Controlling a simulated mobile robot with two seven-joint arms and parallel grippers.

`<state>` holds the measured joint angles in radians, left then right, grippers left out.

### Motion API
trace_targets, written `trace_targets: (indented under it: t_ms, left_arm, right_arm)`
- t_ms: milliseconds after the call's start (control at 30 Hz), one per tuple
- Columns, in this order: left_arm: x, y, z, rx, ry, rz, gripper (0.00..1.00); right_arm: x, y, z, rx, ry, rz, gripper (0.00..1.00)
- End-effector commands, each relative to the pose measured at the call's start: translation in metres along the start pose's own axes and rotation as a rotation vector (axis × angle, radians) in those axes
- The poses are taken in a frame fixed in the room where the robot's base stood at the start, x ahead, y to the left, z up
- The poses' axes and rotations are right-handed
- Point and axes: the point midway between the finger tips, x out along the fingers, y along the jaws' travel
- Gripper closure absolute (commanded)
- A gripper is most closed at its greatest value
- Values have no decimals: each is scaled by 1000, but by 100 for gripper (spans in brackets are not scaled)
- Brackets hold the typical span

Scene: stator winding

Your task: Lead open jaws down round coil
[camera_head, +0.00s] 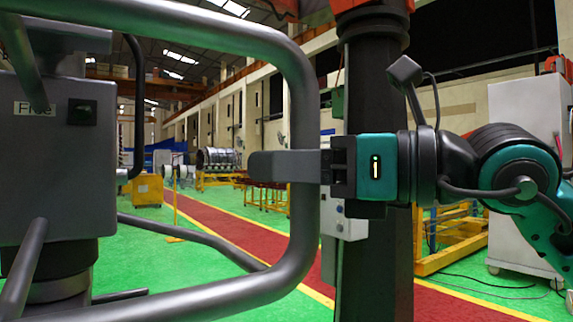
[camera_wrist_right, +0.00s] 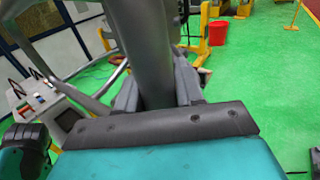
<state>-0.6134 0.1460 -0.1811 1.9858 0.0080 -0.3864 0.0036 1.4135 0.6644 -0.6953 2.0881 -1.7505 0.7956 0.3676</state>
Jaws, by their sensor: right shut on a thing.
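The coil (camera_head: 303,105) appears as a thick dark grey tube bent into a large rounded loop, filling the left half of the head view. My right gripper (camera_head: 268,165) reaches in from the right at the upright right side of the loop. One finger crosses in front of the tube; the other is hidden behind it. In the right wrist view the tube (camera_wrist_right: 146,40) runs between the two grey fingers (camera_wrist_right: 155,92), and they are shut on it. The exact contact is partly hidden by the gripper's palm. My left gripper is in neither view.
A grey box (camera_head: 50,150) labelled "Free" stands at the left behind the tubes. A dark column (camera_head: 375,80) stands behind my right gripper. A control desk (camera_wrist_right: 62,118) shows at the left of the wrist view, a red bucket (camera_wrist_right: 198,50) farther back. Green floor lies open.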

Motion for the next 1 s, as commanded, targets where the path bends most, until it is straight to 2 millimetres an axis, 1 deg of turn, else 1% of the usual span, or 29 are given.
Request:
trace_targets:
  t_ms: [33, 133, 200, 1000]
  left_arm:
    - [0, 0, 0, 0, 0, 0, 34]
    - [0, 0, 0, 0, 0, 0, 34]
    - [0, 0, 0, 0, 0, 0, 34]
    - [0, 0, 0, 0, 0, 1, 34]
  right_arm:
    - [0, 0, 0, 0, 0, 1, 86]
    - [0, 0, 0, 0, 0, 1, 95]
    - [0, 0, 0, 0, 0, 1, 100]
    - [0, 0, 0, 0, 1, 1, 100]
